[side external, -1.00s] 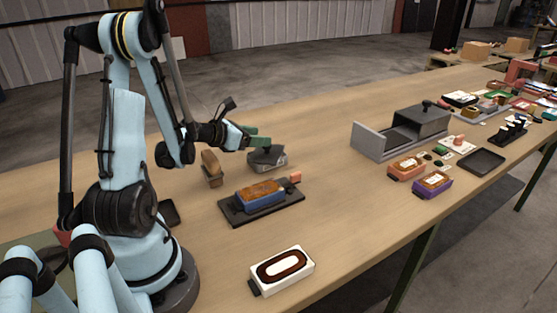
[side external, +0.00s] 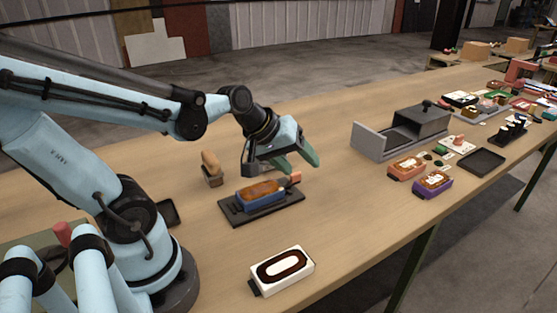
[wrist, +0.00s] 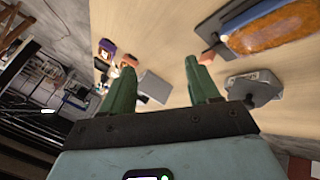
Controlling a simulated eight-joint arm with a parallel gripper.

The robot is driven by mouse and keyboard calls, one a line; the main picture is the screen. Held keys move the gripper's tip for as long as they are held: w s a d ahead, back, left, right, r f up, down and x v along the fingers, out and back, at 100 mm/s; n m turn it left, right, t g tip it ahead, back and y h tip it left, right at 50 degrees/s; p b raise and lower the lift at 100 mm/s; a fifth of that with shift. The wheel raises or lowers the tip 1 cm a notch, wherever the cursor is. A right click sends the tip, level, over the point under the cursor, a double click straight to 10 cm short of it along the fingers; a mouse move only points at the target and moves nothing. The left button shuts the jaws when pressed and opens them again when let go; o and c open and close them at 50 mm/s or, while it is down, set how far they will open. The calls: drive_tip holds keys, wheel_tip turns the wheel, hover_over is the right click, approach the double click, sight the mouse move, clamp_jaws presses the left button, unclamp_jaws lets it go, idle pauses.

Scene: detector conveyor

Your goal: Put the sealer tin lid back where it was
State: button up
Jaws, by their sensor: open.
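A grey, faceted piece with a dark knob (wrist: 255,88), which looks like the sealer tin lid, lies on the table right of my gripper (wrist: 160,66) in the wrist view. My gripper (side external: 303,164) hides it in the side view. My green fingers are apart with nothing between them, above the table behind the blue tin. The blue tin (side external: 260,193) with a rough brown top sits on a dark tray (side external: 236,216); the wrist view shows its brown top (wrist: 275,35) at upper right. I cannot tell whether it is the sealer tin.
A small pink block (side external: 296,177) is at the tray's right end. A wooden-topped block (side external: 211,168) stands left, a white tin with a brown ring (side external: 283,270) in front. A grey open box (side external: 400,130), orange tin (side external: 406,168) and purple tin (side external: 432,186) stand right. The mid-table is clear.

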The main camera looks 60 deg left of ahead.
drive_tip(key=shift+s+d+r+m+y, duration=0.2)
drive_tip(key=shift+s+d+m, duration=0.45)
drive_tip(key=shift+m, duration=0.9)
drive_tip(key=shift+s+d+r+m+y, duration=0.2)
drive_tip(key=shift+s+d+m, duration=0.5)
drive_tip(key=shift+m, duration=0.8)
drive_tip(key=shift+s+d+r+m+y, duration=0.1)
drive_tip(key=shift+s+d+r+m, duration=0.15)
drive_tip(key=shift+s+d+m, duration=0.85)
drive_tip(key=shift+w+a+m, duration=0.45)
